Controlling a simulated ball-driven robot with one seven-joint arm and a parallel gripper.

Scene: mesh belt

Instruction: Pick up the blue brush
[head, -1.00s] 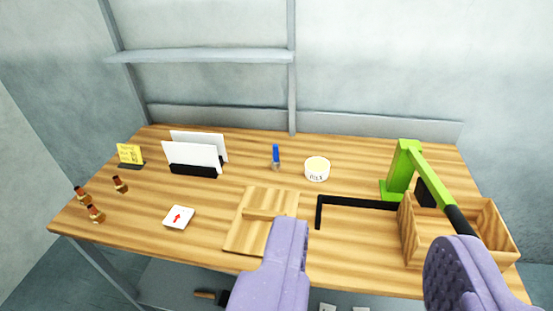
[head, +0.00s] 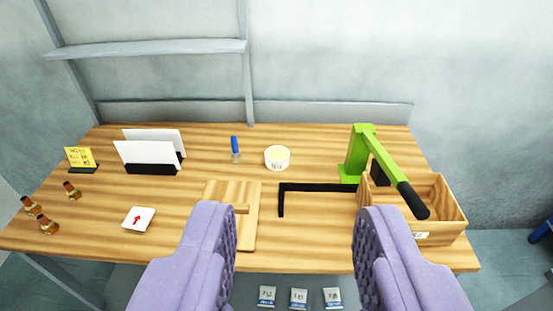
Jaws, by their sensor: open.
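The blue brush (head: 235,149) stands or lies toward the back of the wooden table, left of a round white tub. Its top is blue and its lower end is greyish; it is too small to tell more. My gripper (head: 292,225) is open and empty, with its two purple padded fingers wide apart at the bottom of the view. It is well in front of the brush and apart from it. The fingers hide parts of the table's front edge.
The table (head: 320,235) also bears a white tub (head: 277,158), a wooden board (head: 247,228), a black L-shaped piece (head: 318,188), a green press (head: 357,150), a wooden box (head: 449,212), a card holder (head: 152,168) and several brown bottles (head: 48,224). A grey shelf (head: 150,48) is above.

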